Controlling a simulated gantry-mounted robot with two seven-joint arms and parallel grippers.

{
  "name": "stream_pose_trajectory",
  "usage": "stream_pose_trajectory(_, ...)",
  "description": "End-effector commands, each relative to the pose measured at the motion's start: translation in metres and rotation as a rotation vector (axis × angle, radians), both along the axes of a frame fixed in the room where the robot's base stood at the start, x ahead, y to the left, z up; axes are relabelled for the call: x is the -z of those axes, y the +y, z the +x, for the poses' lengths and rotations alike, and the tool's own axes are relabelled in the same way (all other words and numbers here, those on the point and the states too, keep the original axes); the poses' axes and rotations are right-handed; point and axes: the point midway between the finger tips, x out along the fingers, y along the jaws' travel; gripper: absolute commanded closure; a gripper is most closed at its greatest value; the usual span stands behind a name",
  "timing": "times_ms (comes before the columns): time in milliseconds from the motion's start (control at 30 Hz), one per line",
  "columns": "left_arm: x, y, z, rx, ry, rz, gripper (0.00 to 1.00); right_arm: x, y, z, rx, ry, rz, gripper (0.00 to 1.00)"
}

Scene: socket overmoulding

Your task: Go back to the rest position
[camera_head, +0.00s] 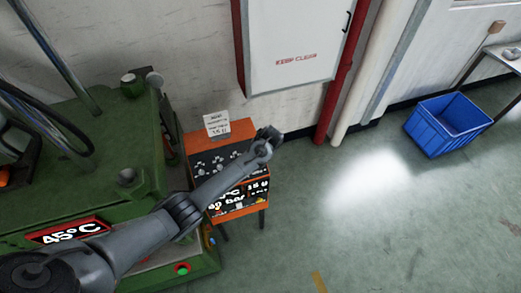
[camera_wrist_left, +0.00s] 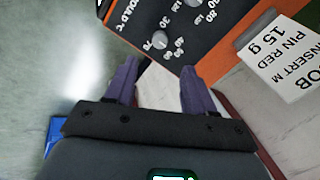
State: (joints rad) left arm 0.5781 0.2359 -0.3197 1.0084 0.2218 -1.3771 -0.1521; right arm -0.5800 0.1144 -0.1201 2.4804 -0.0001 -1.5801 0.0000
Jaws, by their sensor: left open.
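My left arm comes in from the lower left in the head view and reaches across the front of the orange control box. Its wrist end (camera_head: 266,142) is above the box's right side; the fingers are too small to make out there. In the left wrist view my left gripper (camera_wrist_left: 157,72) has its two purple fingers apart, with nothing between them. The orange and black control box (camera_head: 218,153) with its dials shows close beyond the fingers, at the top of the wrist view (camera_wrist_left: 200,35). My right gripper is in neither view.
A green machine (camera_head: 75,180) with a 45°C display (camera_head: 70,231) stands at the left. A white job card (camera_head: 216,123) stands on the control box. A blue crate (camera_head: 447,122) sits on the floor at right, near a table (camera_head: 508,62). The floor (camera_head: 390,220) at lower right is clear.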

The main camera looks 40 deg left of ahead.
Motion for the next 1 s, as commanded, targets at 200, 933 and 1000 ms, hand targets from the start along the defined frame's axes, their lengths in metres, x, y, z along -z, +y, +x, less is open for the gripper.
stream_pose_trajectory(200,-0.006,-0.002,-0.002,0.0,0.0,0.0,0.46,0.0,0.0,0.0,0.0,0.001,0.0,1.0)
stream_pose_trajectory(933,0.069,-0.007,-0.079,0.0,0.151,-0.009,0.46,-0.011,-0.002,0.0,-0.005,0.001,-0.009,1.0)
stream_pose_trajectory(1000,0.096,-0.014,-0.118,0.005,0.207,-0.023,0.46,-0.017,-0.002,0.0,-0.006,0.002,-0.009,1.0)
